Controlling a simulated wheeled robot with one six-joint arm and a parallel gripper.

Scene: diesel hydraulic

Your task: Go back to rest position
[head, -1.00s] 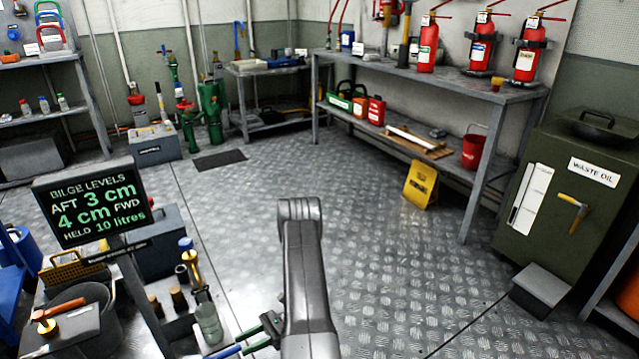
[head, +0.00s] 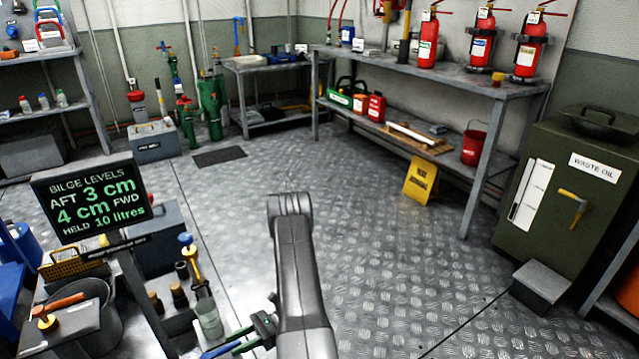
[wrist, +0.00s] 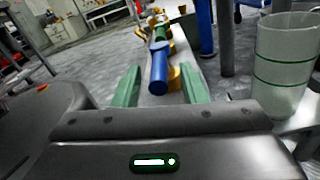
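My gripper (head: 222,351) is at the bottom of the head view, low beside the left-hand bench, partly cut off by the frame edge. In the wrist view its two green fingers (wrist: 159,68) are spread apart. A blue-ended cylinder (wrist: 158,72) with green and yellow parts behind it shows between them, with gaps on both sides, so nothing appears gripped. My grey arm (head: 295,250) rises in the middle of the head view, bent at the top and reaching down to the gripper.
A clear beaker (head: 209,318) stands close to my gripper; it also shows at right in the wrist view (wrist: 283,70). A bilge level screen (head: 90,200) stands over the left bench. A waste oil cabinet (head: 570,200) and yellow floor sign (head: 420,181) are at right. The middle floor is clear.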

